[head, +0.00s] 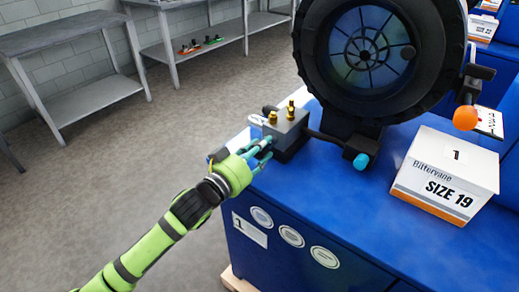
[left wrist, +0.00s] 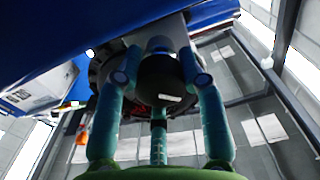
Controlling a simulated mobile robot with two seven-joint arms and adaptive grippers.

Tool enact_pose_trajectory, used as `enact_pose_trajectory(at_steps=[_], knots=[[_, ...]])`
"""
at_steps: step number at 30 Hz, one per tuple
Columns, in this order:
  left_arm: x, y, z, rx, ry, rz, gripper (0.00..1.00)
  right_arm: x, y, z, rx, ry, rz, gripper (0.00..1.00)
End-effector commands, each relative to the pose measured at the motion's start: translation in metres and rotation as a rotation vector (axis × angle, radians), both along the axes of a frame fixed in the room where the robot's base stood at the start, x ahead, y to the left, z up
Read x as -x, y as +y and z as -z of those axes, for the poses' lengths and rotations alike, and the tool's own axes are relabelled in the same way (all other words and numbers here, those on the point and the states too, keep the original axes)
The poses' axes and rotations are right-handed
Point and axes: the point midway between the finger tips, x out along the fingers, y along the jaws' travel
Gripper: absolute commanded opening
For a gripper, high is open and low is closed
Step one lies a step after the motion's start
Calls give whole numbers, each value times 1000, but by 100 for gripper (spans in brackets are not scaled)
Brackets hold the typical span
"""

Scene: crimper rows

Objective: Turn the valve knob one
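The valve is a grey block (head: 288,128) with brass fittings on top, at the left corner of the blue cabinet marked 1. My left gripper (head: 260,150) reaches its front-left side with teal fingers. In the left wrist view the valve knob (left wrist: 160,82) is dark and round with a small white mark. The fingers of my left gripper (left wrist: 158,70) bend in around it, one on each side and a third below, and appear shut on it. In the head view the fingers largely hide the knob. My right gripper is not in view.
A black wheel-like machine (head: 366,60) stands behind the valve on the blue cabinet (head: 300,200). A white box marked SIZE 19 (head: 445,175) sits to the right. An orange ball (head: 465,118) is above it. Grey benches (head: 60,40) stand far left; the floor between is clear.

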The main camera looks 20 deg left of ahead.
Motion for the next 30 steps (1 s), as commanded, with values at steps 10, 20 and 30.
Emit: enact_pose_trajectory(at_steps=[10, 20, 30], knots=[[0, 1, -1, -208, -63, -2, 7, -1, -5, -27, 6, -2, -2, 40], [0, 1, 4, -404, -136, -1, 7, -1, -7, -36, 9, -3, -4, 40], [0, 1, 4, -400, -136, -1, 64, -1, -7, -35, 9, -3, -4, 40]])
